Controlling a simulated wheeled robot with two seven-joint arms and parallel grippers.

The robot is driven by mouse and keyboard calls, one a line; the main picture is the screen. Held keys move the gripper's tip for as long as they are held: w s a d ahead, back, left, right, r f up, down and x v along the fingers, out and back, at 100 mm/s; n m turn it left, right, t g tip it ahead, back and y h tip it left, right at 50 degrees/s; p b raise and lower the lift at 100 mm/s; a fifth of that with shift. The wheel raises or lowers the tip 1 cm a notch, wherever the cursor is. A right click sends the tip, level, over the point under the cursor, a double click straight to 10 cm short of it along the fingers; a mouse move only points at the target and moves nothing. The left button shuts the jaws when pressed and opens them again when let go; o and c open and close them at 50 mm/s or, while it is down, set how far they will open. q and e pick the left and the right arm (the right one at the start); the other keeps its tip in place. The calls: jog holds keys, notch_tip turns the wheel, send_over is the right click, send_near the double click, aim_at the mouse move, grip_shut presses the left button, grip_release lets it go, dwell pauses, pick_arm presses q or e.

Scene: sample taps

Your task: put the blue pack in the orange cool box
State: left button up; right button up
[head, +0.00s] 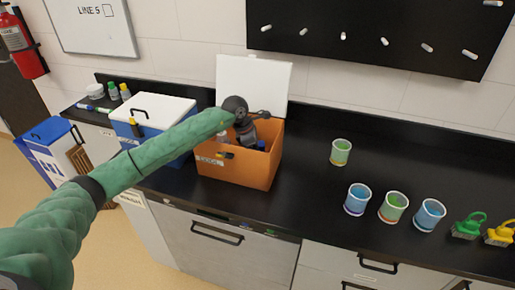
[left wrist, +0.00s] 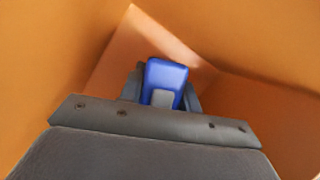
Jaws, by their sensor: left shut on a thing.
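The orange cool box (head: 252,173) stands on the black counter with its white lid raised at the back. My left arm reaches across to it, and my left gripper (head: 258,145) points down inside the box. In the left wrist view the left gripper (left wrist: 163,100) is shut on the blue pack (left wrist: 166,76), with orange walls (left wrist: 50,70) around it. Whether the pack touches the box floor I cannot tell. In the head view the pack is mostly hidden by the gripper and the front wall. My right gripper is not in view.
A blue cool box with a closed white lid (head: 160,107) stands left of the orange one. Several cups, one of them green (head: 341,152), and a green brush (head: 468,225) stand to the right. The counter (head: 305,190) is clear just right of the orange box.

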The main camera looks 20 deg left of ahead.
pick_arm(q)
jog(key=shift+f, duration=0.1)
jog(key=shift+f, duration=0.1)
dwell(0.3)
jog(key=o, duration=1.1)
jog(key=shift+c, duration=0.2)
